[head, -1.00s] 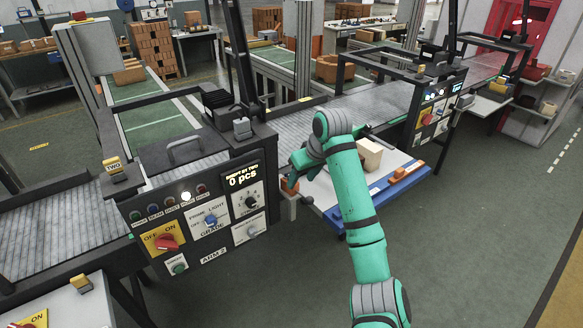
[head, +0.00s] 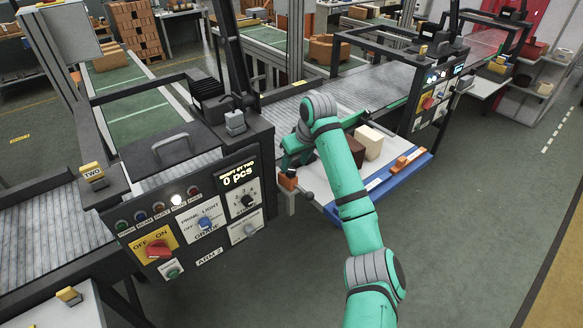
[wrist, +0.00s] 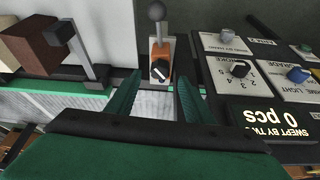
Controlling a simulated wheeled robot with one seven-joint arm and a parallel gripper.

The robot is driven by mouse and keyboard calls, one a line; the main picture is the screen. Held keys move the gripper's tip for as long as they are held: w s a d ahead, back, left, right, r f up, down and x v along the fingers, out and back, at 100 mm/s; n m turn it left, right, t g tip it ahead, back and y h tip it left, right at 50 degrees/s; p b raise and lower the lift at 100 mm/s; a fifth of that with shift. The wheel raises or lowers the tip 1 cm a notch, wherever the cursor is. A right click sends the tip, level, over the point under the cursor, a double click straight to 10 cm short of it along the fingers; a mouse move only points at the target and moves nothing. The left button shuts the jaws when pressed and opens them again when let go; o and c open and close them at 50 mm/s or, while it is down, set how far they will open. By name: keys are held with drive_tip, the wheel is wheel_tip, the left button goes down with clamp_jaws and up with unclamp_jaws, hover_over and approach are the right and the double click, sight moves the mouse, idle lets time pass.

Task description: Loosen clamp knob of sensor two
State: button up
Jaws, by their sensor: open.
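The TWO tag (head: 93,172) is yellow and black, on the frame left of the console. A grey knob-like part (head: 235,122) sits on a black bracket at the console's top right edge; I cannot tell whether it is sensor two's clamp knob. My gripper (wrist: 158,76) is open and empty in the wrist view. Ahead of its fingers is an orange block (wrist: 158,47) with a black knob (wrist: 160,71) bearing a white mark. A grey ball-topped lever (wrist: 157,12) stands behind it. The orange block (head: 288,180) also shows in the head view, below my gripper (head: 290,160).
The console (head: 200,215) carries switches, dials and a display reading 0 pcs. A blue-edged side table (head: 375,190) holds a dark brown block (head: 353,146) and a pale block (head: 369,143). The conveyor (head: 285,108) runs behind. Green floor in front is clear.

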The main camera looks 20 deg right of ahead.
sight(291, 170)
drive_tip(key=x, duration=0.4)
drive_tip(key=shift+w+r, duration=0.1)
drive_tip(key=shift+w, duration=0.1)
drive_tip(key=shift+s+d, duration=0.1)
drive_tip(key=c, duration=1)
drive_tip(key=shift+c, duration=0.2)
